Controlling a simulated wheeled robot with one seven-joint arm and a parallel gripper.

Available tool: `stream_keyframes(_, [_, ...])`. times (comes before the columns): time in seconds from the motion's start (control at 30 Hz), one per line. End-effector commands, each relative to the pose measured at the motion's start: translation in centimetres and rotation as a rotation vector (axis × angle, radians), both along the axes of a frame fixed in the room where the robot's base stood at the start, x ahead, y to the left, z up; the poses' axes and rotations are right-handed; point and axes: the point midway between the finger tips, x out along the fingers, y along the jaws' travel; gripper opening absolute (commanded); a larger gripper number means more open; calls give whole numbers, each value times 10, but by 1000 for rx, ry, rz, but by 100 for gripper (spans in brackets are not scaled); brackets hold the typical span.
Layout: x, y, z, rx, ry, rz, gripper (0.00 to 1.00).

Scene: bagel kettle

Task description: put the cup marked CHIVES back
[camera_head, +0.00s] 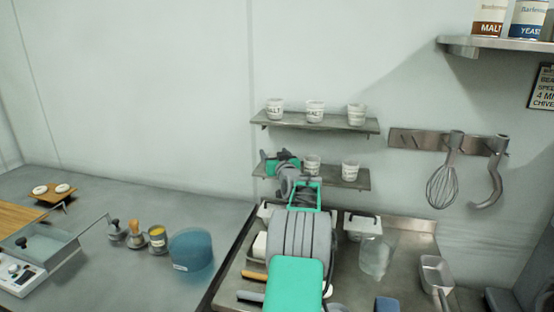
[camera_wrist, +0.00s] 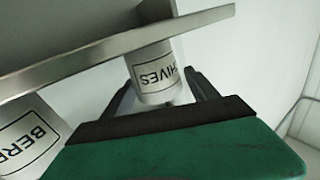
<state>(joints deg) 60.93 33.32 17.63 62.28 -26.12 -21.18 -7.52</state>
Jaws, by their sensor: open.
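The white cup marked CHIVES (camera_wrist: 153,73) shows in the wrist view, its first letter partly cut off. My gripper (camera_wrist: 160,84) is open, with one dark finger on each side of the cup. I cannot tell whether either finger touches it. In the head view my gripper (camera_head: 280,164) is at the left end of the lower wall shelf (camera_head: 364,183). I cannot make out the CHIVES cup there; my gripper and arm cover that spot. A metal shelf edge (camera_wrist: 80,68) crosses the wrist view just above the cup's label.
A cup marked BERR... (camera_wrist: 30,140) is close at the lower left of the wrist view. Two cups (camera_head: 312,165) (camera_head: 350,171) stand right of my gripper on the lower shelf. The upper shelf (camera_head: 335,124) holds three cups. A whisk (camera_head: 442,187) hangs at right.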

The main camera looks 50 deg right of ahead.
Motion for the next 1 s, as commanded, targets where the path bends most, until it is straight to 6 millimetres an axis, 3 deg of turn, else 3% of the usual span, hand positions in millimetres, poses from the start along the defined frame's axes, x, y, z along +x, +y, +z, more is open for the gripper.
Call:
stream_keyframes(0.5, [-87, 63, -2, -1, -1, -3, 68])
stream_keyframes(0.67, [-95, 71, -1, -1, 0, 0, 68])
stream_keyframes(0.77, [-86, 81, -2, 8, 14, 18, 68])
stream_keyframes(0.87, [-52, 129, -8, 50, 87, 90, 68])
stream_keyframes(0.97, [-10, 224, -28, 123, 236, 214, 68])
stream_keyframes(1.0, [0, 270, -38, 155, 311, 267, 68])
